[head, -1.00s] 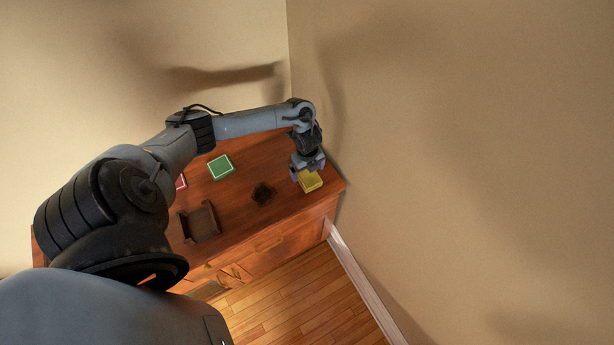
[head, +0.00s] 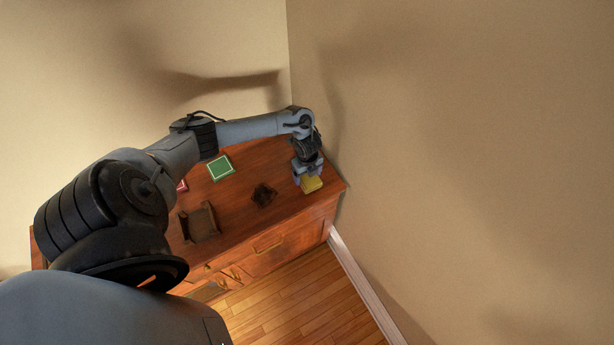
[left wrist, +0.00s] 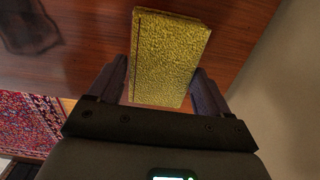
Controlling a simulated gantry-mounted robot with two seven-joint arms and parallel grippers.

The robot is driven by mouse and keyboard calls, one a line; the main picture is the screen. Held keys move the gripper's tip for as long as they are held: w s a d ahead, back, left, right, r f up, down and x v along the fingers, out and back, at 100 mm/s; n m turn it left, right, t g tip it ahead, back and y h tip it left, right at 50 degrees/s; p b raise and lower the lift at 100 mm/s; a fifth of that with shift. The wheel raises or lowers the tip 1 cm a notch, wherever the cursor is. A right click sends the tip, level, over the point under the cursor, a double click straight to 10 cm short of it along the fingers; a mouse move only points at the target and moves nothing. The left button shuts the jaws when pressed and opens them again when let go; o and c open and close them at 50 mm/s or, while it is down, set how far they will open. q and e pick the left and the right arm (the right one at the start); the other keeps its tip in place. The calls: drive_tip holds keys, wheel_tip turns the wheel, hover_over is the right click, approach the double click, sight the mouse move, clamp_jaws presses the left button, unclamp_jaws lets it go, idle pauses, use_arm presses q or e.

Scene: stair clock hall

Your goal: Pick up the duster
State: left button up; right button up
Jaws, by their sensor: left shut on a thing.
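The duster looks to be the yellow block (head: 312,185) near the right end of the wooden cabinet top. In the left wrist view the yellow block (left wrist: 168,55) shows a rough, textured face and sits between the two fingers. My left gripper (head: 307,176) reaches down to it from above and is shut on it. In the left wrist view the fingers of my left gripper (left wrist: 160,85) lie along both sides of the block. I cannot tell whether the block touches the cabinet top. My right gripper is in neither view.
On the wooden cabinet (head: 237,216) are a green square item (head: 220,168), a partly hidden red item (head: 182,185), a dark small object (head: 263,195) and a brown box-like object (head: 199,222). Walls meet in a corner close behind. A patterned rug (left wrist: 28,120) shows below.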

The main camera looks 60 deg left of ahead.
sight(309, 179)
use_arm(q)
drive_tip(key=shift+r, duration=0.1)
drive_tip(key=shift+r, duration=0.55)
drive_tip(key=r, duration=0.1)
drive_tip(key=d+r, duration=0.1)
drive_tip(key=r, duration=0.1)
drive_tip(key=shift+r+p, duration=0.3)
drive_tip(key=shift+p, duration=0.1)
drive_tip(key=d+r+p, duration=0.3)
drive_tip(key=d+r, duration=0.3)
drive_tip(key=d, duration=0.4)
drive_tip(key=shift+s+d, duration=0.3)
drive_tip(key=shift+s, duration=0.1)
